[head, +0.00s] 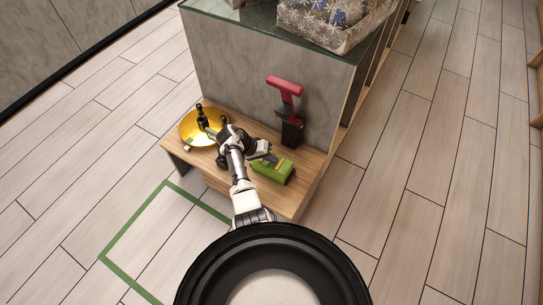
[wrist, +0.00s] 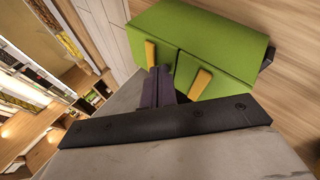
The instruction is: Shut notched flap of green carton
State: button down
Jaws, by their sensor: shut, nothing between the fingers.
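The green carton (head: 272,172) sits near the front right of the low wooden bench. In the wrist view the green carton (wrist: 205,32) fills the upper middle, with a dark seam between two green panels and two yellow tabs (wrist: 150,53), (wrist: 200,83). I cannot tell which panel is the notched flap or how far it stands open. My gripper (head: 269,158) is at the carton's upper left edge in the head view. In the wrist view its purple fingers (wrist: 159,74) are shut and empty, close beside the seam between the tabs; contact is unclear.
A round gold tray (head: 188,131) with a dark bottle (head: 201,119) lies left on the wooden bench (head: 290,207). A red and black upright object (head: 287,100) stands behind the carton, before the grey counter wall (head: 235,65). A green floor outline (head: 125,236) lies left front.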

notch_tip(320, 180, up, 20)
jog(key=p, duration=0.1)
dwell(0.4)
